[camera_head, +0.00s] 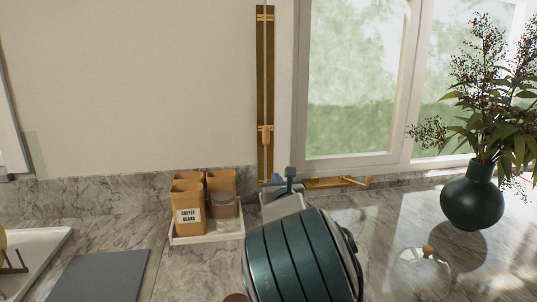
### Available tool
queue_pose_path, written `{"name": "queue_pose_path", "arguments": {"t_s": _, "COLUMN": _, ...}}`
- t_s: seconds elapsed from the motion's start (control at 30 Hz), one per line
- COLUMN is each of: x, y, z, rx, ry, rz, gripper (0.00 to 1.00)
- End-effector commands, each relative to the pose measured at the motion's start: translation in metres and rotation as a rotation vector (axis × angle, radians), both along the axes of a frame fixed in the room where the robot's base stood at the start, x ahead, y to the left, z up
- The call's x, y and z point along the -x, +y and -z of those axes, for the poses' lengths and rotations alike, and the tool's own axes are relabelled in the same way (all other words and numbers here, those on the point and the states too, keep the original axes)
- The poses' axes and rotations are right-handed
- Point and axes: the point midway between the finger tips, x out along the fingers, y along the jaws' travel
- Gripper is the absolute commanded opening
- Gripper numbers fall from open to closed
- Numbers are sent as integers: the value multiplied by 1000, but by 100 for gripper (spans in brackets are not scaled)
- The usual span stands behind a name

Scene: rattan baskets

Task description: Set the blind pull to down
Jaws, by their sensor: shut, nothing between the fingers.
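The blind pull (266,136) is a small tan handle on a thin pale cord. It sits on the lower part of a tall, narrow brass-brown rail (261,80) fixed to the wall left of the window. The cord runs up from the handle to the top of the rail. My gripper (289,174) is small and blue-grey, with its fingers shut and empty. In the picture it is below and slightly right of the handle, near the foot of the rail, with a visible gap from the handle. My arm hides part of the counter.
A white tray (207,239) with tan canisters (188,207) and a glass jar stands left of my gripper. A brass-coloured bar (335,183) lies low under the window. A dark vase (472,198) with branches and a glass vessel (421,275) stand right. A grey board (98,277) lies left.

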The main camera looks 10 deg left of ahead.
Motion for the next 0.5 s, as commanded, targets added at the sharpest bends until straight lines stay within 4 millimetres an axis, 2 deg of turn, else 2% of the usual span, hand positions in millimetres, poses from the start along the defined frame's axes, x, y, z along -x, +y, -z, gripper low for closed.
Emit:
{"name": "queue_pose_path", "arguments": {"t_s": 0.17, "x": -10, "y": 8, "z": -4, "rx": 38, "ry": -27, "rz": -11, "gripper": 0}}
{"name": "queue_pose_path", "arguments": {"t_s": 0.5, "x": -59, "y": 22, "z": -8, "rx": 34, "ry": -25, "rz": -10, "gripper": 0}}
